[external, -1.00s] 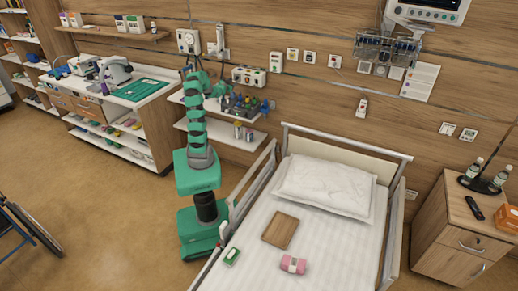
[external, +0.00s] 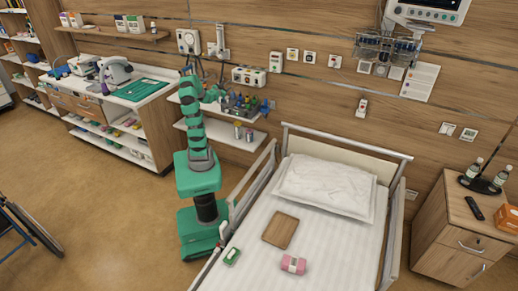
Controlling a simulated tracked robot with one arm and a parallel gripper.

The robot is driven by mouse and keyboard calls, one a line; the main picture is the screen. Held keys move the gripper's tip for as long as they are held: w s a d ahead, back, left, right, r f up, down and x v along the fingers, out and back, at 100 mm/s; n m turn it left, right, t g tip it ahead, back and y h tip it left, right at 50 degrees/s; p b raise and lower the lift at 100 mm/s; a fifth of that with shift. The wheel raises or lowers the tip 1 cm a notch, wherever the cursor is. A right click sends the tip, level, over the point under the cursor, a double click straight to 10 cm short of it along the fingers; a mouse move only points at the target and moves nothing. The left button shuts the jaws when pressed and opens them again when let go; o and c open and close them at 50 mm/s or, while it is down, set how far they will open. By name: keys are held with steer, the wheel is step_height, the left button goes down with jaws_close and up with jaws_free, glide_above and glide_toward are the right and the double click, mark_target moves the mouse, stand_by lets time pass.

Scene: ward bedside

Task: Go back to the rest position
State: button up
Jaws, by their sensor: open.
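My green arm stands upright on its base, between the bed and the wall shelves. Its upper end bends over to the right. My gripper (external: 221,92) is small in the external view, in front of the wall shelf with the bottles. It is open, and I see nothing held in it. Its fingers are too small to make out clearly, and I cannot tell how far it is from the shelf items behind it.
Shelf bottles (external: 243,103) stand behind and right of the arm. The bed (external: 325,255) is close at right, holding a pillow (external: 325,185), brown board (external: 280,230) and pink pack (external: 293,265). A counter (external: 140,97) stands left.

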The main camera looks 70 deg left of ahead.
stand_by(0.3)
steer(key=w+d+r+m+h, duration=0.2)
steer(key=w+d+r, duration=0.4)
steer(key=w+r, duration=0.45)
steer(key=w+d+r+t+h, duration=0.1)
steer(key=w+d+r+h, duration=0.1)
steer(key=w+d+r, duration=0.4)
steer(key=w+d+r+t+h, duration=0.1)
steer(key=w+d+r, duration=0.25)
steer(key=d, duration=0.45)
steer(key=s+d+r+h, duration=0.1)
steer(key=d+r, duration=0.4)
steer(key=d, duration=0.5)
steer(key=s+d+r+m+h, duration=0.1)
steer(key=d+r+h, duration=0.3)
steer(key=d, duration=0.6)
steer(key=s+d+r+m+h, duration=0.1)
steer(key=s+d+r+h, duration=0.1)
steer(key=d+r, duration=0.3)
steer(key=d, duration=0.4)
steer(key=shift+s+d+r+t+h, duration=0.3)
steer(key=shift+s+d+r+h, duration=0.05)
steer(key=shift+d+r+h, duration=0.05)
